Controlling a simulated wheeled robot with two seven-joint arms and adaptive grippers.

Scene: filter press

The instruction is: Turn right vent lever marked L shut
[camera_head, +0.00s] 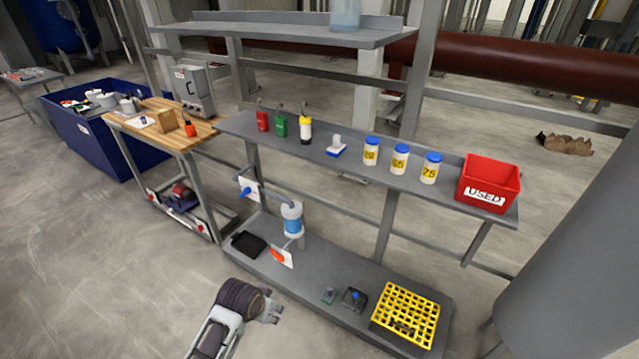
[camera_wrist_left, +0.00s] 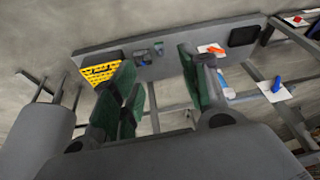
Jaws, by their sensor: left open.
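An orange-red lever on a white plate (camera_head: 281,257) sits by the lower shelf, below the clear and blue filter housing (camera_head: 292,217). It also shows in the left wrist view (camera_wrist_left: 213,50). A blue lever on a white plate (camera_head: 246,191) is higher up, left of the housing; it shows at the right of the left wrist view (camera_wrist_left: 276,85). I cannot read an L on either plate. My left gripper (camera_head: 271,307) is open and empty, in front of the lower shelf and apart from both levers. Its spread green-padded fingers (camera_wrist_left: 156,88) show in the left wrist view. My right gripper is out of view.
The lower shelf (camera_head: 320,275) holds a black tray (camera_head: 249,244), small dark items and a yellow rack (camera_head: 406,314). Bottles and a red USED bin (camera_head: 488,183) stand on the shelf above. The floor left of my gripper is clear.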

